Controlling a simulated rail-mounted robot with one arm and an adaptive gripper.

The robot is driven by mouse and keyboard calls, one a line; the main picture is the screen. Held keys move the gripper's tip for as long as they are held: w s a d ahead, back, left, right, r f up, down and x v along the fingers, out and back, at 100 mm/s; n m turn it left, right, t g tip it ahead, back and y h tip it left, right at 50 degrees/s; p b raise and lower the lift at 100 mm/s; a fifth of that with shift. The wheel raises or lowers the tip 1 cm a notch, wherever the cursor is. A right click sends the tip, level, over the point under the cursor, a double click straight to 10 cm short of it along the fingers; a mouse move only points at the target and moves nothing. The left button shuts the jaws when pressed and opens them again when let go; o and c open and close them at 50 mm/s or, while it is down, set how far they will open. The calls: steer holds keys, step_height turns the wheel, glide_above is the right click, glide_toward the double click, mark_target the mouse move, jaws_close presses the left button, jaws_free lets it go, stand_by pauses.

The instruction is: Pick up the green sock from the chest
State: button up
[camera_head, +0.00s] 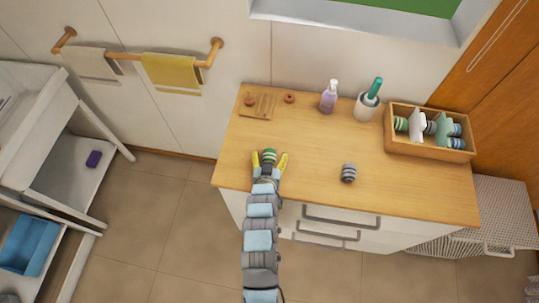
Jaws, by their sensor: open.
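A green striped rolled sock (269,157) lies on the wooden top of the chest (312,137), toward its left side. My gripper (269,161) is open, with its two yellow fingers on either side of the green sock. I cannot tell whether the fingers touch it. The lower part of the sock is partly hidden by my gripper. A grey striped rolled sock (349,173) lies apart on the chest, to the right.
The chest's middle is clear.

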steer(key=c, duration=1.1)
